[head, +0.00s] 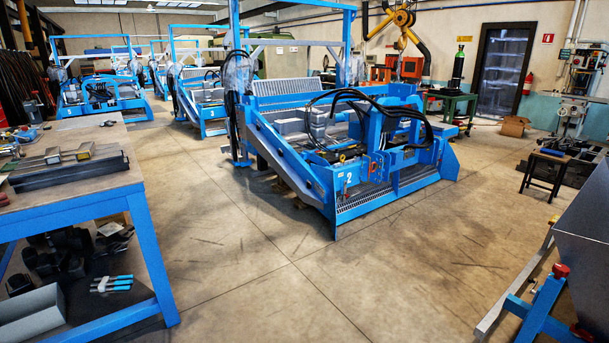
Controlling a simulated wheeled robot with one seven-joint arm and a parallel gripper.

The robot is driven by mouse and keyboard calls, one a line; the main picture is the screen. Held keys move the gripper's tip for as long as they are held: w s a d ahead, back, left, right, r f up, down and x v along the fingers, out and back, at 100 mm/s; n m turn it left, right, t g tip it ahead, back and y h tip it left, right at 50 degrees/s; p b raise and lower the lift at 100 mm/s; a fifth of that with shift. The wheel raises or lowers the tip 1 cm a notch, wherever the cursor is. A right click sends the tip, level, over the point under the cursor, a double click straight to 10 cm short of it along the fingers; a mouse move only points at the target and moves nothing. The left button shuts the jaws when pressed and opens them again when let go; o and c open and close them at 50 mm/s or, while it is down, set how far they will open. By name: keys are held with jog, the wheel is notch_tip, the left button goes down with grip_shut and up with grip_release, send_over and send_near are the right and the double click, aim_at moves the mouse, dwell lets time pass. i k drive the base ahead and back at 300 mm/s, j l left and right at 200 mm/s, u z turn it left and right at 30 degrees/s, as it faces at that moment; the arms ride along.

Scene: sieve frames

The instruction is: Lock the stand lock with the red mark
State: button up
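A blue sieve frame machine (355,150) stands on the floor in the middle of the head view, marked with a white "2". My gripper is not in view.
A blue workbench (150,245) with metal parts stands at the left. A blue stand with a red knob (560,270) is at the lower right. More blue machines (95,95) stand at the back left. The concrete floor (260,290) in front is clear.

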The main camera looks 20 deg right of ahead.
aim_at(530, 280)
jog(key=i+j+z, duration=0.2)
jog(key=i+z, duration=0.3)
jog(key=i+j+z, duration=0.25)
jog(key=z, duration=0.2)
jog(key=i+j+z, duration=0.25)
jog(key=j+z, duration=0.25)
jog(key=i+j+z, duration=0.15)
jog(key=j+z, duration=0.35)
jog(key=i+j+z, duration=0.3)
jog(key=j, duration=0.25)
jog(key=i+j+z, duration=0.15)
jog(key=j, duration=0.15)
jog(key=i, duration=1.05)
jog(key=j, duration=0.1)
